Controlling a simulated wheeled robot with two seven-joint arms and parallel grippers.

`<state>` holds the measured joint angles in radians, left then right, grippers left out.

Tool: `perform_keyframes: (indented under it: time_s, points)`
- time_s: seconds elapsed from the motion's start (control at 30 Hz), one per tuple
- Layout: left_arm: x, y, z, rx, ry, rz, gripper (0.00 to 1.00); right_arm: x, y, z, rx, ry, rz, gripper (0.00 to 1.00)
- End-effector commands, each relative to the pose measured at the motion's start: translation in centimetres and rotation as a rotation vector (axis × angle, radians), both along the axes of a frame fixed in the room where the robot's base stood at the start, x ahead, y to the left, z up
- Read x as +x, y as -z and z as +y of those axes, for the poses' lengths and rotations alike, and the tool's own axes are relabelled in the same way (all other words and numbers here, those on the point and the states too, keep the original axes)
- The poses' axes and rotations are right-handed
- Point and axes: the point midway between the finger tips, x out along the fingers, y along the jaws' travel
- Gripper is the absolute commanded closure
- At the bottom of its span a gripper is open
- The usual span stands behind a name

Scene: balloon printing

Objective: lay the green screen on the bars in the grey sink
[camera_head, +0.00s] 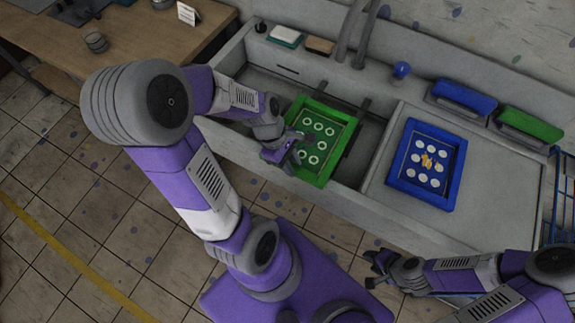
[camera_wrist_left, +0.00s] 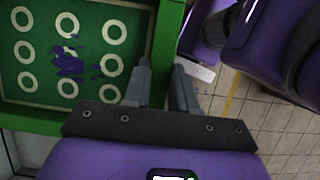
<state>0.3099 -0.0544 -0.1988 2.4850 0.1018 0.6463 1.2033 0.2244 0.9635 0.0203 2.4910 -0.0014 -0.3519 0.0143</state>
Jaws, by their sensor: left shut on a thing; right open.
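The green screen (camera_head: 341,120) has a green frame and a panel with several pale rings. It is in the grey sink (camera_head: 254,83), over dark bars (camera_head: 362,107) that show beside its frame; I cannot tell whether it rests on them. My left gripper (camera_head: 290,156) is shut on the screen's left frame edge. In the left wrist view the green screen (camera_wrist_left: 110,100) shows blue-purple smudges on its panel, and the left gripper's fingers (camera_wrist_left: 162,85) close on its frame. My right gripper (camera_head: 374,270) is open and empty, in front of the counter, away from the screen.
A blue screen (camera_head: 451,191) lies on the grey drainboard (camera_head: 478,213) right of the sink. Blue (camera_head: 465,95) and green (camera_head: 530,124) squeegee-like items stand along the back. A faucet (camera_head: 349,35) rises behind the sink. A wooden table (camera_head: 130,50) stands at the left.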

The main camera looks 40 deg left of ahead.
Motion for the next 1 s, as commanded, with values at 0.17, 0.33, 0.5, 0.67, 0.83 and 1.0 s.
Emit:
perform_keyframes:
  time_s: [0.17,0.33,0.5,0.67,0.83,1.0]
  points:
    - [1.8,0.4,0.4,-0.001,0.003,-0.001,1.0,0.0,0.8,0.0,0.0,0.001,0.001,0.57]
    - [3.5,0.5,0.8,0.0,0.001,-0.001,1.0,0.0,1.2,0.0,-0.001,0.001,0.001,0.57]
    - [5.1,0.6,1.2,-0.001,0.003,-0.001,1.0,0.0,1.6,0.0,-0.001,0.001,0.001,0.57]
    - [6.7,0.7,1.5,-0.001,0.003,0.0,1.0,0.0,1.9,0.0,0.0,0.001,0.0,0.57]
    - [8.3,0.8,1.9,0.0,0.002,-0.001,1.0,0.0,2.1,0.0,0.0,0.001,0.0,0.57]
    - [10.0,0.9,2.3,-0.001,0.003,-0.001,1.0,0.0,2.4,0.0,0.0,0.001,0.0,0.57]
